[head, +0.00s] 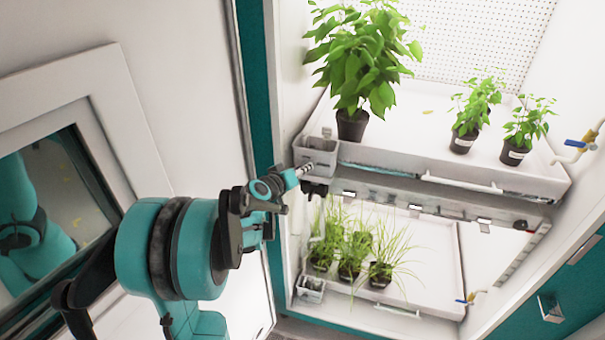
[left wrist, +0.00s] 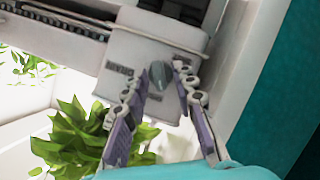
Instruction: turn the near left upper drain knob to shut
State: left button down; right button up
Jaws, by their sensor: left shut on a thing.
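The near left upper drain knob (left wrist: 159,75) is a small grey-green oval knob on the front of a light grey box. That drain box (head: 316,157) stands at the left front corner of the upper tray in the head view, and its face (left wrist: 150,45) shows in the left wrist view with a dark label beside the knob. My left gripper (head: 304,170) is at the box's front, its two fingers closed on either side of the knob. The knob itself is too small and covered to make out in the head view. My right gripper is not in view.
The upper tray (head: 467,182) holds a large leafy plant (head: 362,60) behind the box and two smaller potted plants. The lower tray (head: 435,235) holds grassy plants and a similar small box (head: 311,288). A blue-handled valve (head: 578,144) is at the right. A teal-edged frame stands left of the shelves.

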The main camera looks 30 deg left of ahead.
pick_arm(q)
jog(key=n+t+h+b, duration=0.1)
jog(key=n+b, duration=0.1)
jog(key=n, duration=0.1)
jog(key=n+t+h+b, duration=0.1)
jog(key=n+b, duration=0.2)
jog(key=n+t+h+b, duration=0.1)
jog(key=n+b, duration=0.1)
jog(key=n, duration=0.1)
jog(key=shift+s+a+f+t, duration=0.1)
jog(key=shift+a+f+t, duration=0.2)
jog(key=shift+f, duration=0.1)
jog(key=shift+n+b, duration=0.3)
jog(key=shift+b, duration=0.05)
jog(key=c, duration=1.6)
grip_release()
jog(key=shift+d, duration=0.1)
jog(key=s+a, duration=0.1)
jog(key=s, duration=0.6)
